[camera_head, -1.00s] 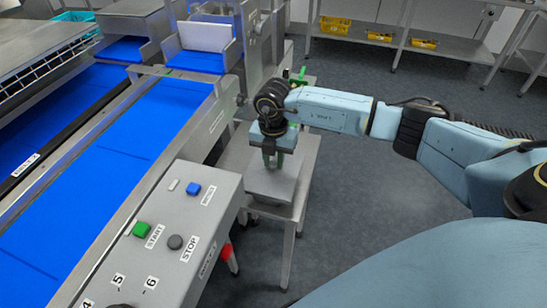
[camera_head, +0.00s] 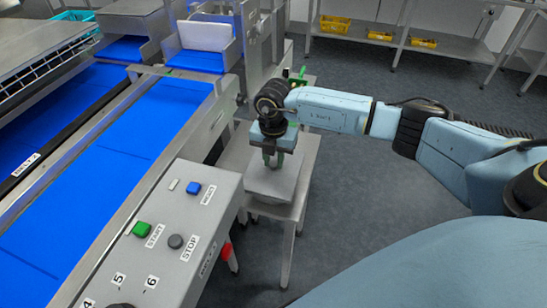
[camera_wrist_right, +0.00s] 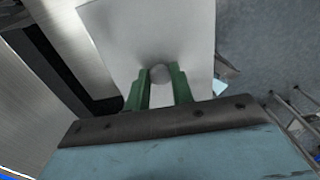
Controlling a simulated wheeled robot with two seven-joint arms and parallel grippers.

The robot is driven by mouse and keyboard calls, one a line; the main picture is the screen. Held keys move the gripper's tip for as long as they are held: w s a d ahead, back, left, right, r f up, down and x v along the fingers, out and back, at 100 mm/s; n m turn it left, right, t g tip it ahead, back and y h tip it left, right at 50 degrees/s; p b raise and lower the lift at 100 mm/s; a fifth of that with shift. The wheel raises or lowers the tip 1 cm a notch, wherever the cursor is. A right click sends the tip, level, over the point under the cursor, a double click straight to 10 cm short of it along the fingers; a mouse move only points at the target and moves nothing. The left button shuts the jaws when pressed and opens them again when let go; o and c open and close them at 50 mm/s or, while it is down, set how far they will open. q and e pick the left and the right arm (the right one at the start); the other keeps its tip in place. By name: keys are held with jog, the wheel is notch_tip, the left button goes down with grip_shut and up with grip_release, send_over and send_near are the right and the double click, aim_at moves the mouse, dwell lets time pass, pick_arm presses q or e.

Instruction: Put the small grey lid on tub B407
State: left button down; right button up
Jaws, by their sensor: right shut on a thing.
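My right gripper (camera_head: 273,162) points down over the small steel stand at the end of the conveyor. Its green fingers are closed on a round grey knob, which shows between them in the right wrist view (camera_wrist_right: 160,74). The knob is on a flat, pale grey, square lid (camera_wrist_right: 120,40), which also shows under the fingers in the head view (camera_head: 270,186). I cannot tell whether the lid rests on something or hangs just above it. No tub marked B407 can be made out. My left gripper is out of view.
The stand (camera_head: 236,158) has bare top beside the lid. To its left are the control box (camera_head: 185,215) with coloured buttons and the blue conveyor belt (camera_head: 135,150). A shelf with yellow bins (camera_head: 335,24) stands at the back. Open floor lies to the right.

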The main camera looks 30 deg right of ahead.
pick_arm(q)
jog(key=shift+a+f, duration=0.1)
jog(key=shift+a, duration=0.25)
pick_arm(e)
jog(key=shift+f, duration=0.25)
pick_arm(q)
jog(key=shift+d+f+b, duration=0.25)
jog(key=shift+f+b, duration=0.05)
jog(key=shift+b, duration=0.1)
pick_arm(e)
jog(key=shift+f, duration=0.45)
jog(key=o, duration=1.5)
jog(key=shift+c, duration=0.2)
